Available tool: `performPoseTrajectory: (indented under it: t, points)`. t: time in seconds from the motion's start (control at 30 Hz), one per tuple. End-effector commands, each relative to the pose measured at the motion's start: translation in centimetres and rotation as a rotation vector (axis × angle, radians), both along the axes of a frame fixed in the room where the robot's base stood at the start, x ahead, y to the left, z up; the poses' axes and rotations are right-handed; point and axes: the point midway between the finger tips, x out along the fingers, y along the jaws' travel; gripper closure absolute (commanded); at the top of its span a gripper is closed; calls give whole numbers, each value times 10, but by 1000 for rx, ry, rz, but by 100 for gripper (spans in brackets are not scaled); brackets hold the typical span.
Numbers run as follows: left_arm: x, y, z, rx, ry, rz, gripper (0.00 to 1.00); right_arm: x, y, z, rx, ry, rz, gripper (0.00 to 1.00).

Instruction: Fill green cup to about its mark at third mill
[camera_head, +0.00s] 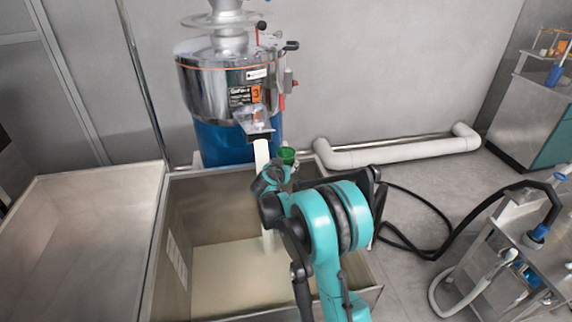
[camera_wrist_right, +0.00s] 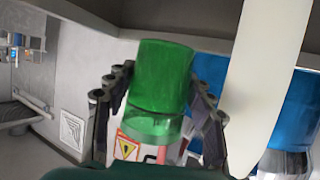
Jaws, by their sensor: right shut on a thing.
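The third mill (camera_head: 212,92), a steel drum with an orange "3" label over a blue lower part, stands at the back. A pale stream (camera_head: 262,155) falls from its spout (camera_head: 256,126) into the bin below. It also shows in the right wrist view (camera_wrist_right: 265,75). My right gripper (camera_head: 277,172) is shut on the green cup (camera_head: 287,154), just right of the stream. In the right wrist view, both fingers flank the cup (camera_wrist_right: 160,80), and the stream passes beside it, apart from it. The cup's fill level and mark cannot be made out. My left gripper is out of view.
An open metal bin (camera_head: 160,245) with pale material on its floor (camera_head: 215,265) stands below the spout. Another metal bin (camera_head: 70,235) is to the left. A white pipe (camera_head: 400,152) runs along the wall. A cart (camera_head: 510,245) with a black hose stands right.

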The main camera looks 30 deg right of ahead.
Motion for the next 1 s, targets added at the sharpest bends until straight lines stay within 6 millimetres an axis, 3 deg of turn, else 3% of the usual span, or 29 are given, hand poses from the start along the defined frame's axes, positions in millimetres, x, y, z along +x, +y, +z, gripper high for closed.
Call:
performPoseTrajectory:
  t: [0.17,0.8,1.0]
  points:
    - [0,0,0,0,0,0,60,1,5,0,0,0,1,75]
    - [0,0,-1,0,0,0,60,18,70,0,0,0,2,75]
    - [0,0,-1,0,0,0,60,21,82,0,-1,1,0,75]
